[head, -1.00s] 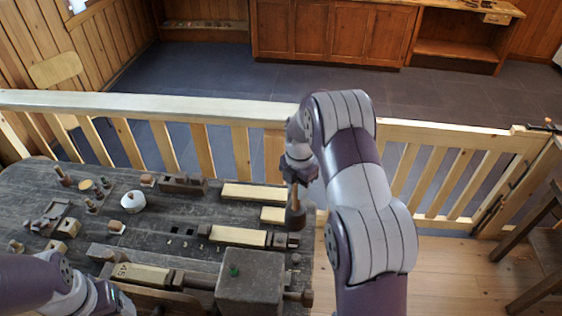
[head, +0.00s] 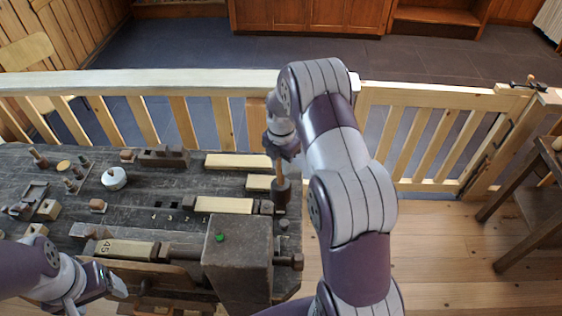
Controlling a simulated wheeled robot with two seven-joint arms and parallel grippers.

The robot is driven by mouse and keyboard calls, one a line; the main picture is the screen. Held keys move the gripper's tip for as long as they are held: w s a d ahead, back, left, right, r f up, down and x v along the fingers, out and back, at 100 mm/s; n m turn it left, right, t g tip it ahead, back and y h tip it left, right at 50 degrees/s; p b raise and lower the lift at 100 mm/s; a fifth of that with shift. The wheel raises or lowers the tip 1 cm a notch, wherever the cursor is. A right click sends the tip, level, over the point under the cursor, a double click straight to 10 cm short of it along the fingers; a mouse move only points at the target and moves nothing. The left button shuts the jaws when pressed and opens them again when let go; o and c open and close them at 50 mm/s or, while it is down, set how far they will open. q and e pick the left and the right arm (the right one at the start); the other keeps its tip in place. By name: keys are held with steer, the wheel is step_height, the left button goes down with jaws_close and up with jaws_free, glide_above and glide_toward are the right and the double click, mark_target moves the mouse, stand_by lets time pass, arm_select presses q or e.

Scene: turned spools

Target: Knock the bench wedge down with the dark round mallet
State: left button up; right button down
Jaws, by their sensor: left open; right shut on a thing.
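My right gripper (head: 281,152) is shut on the dark round mallet (head: 281,194), by its light wooden handle. The dark head hangs below the gripper, near the right edge of the bench (head: 140,218). I cannot tell for sure which piece is the bench wedge. My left gripper (head: 117,287) is open and empty over the bench's front left.
Pale boards (head: 224,205) lie near the mallet. A large dark block (head: 237,265) stands at the front. A white round pot (head: 114,179) and several small tools fill the left. A wooden railing (head: 180,83) runs behind; a stool (head: 535,190) stands right.

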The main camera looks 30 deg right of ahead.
steer(key=shift+w+f, duration=0.25)
steer(key=shift+w, duration=0.1)
steer(key=shift+s+d+f+b, duration=0.1)
steer(key=shift+s+f+b, duration=0.1)
steer(key=shift+f+b, duration=0.95)
steer(key=shift+f, duration=0.5)
arm_select(q)
steer(key=shift+w+f, duration=0.25)
steer(key=shift+f, duration=0.95)
arm_select(e)
steer(key=shift+w, duration=0.1)
